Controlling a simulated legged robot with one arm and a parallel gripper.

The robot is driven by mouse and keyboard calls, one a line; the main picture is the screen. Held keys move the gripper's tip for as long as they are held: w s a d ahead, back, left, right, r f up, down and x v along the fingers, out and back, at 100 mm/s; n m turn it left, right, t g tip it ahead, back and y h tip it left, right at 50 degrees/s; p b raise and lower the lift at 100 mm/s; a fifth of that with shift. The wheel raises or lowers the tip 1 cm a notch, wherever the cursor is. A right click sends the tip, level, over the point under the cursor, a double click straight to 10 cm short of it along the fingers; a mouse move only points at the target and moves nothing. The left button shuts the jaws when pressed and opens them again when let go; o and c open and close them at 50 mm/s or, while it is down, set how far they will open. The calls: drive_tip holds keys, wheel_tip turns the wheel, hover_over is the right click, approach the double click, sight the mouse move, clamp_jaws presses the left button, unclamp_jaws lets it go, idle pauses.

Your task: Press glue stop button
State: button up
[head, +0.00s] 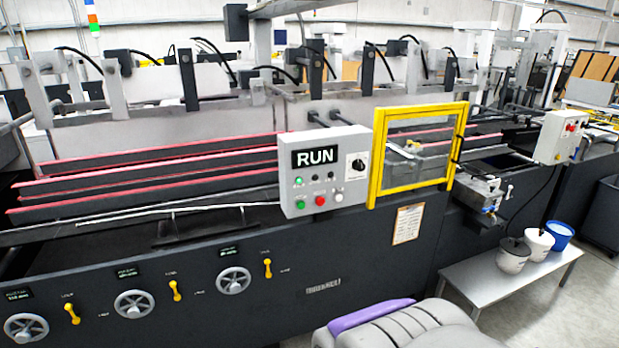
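A light grey control box (325,172) is mounted on the near side of the machine, with a display reading RUN (315,157). It carries a black rotary knob (358,163) and a lower row with a green button (300,203), a red button (320,201) and a white button (338,197). A second grey box (560,137) at the right also has a red button (571,127). The labels are too small to read, so I cannot tell which button is the glue stop. My gripper is not in view.
A yellow-framed guard (376,160) stands right beside the control box. Handwheels (234,281) and yellow levers (267,268) line the dark machine front. A metal glue unit (484,190) sits above a low bench (476,282) with white and blue buckets (560,235).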

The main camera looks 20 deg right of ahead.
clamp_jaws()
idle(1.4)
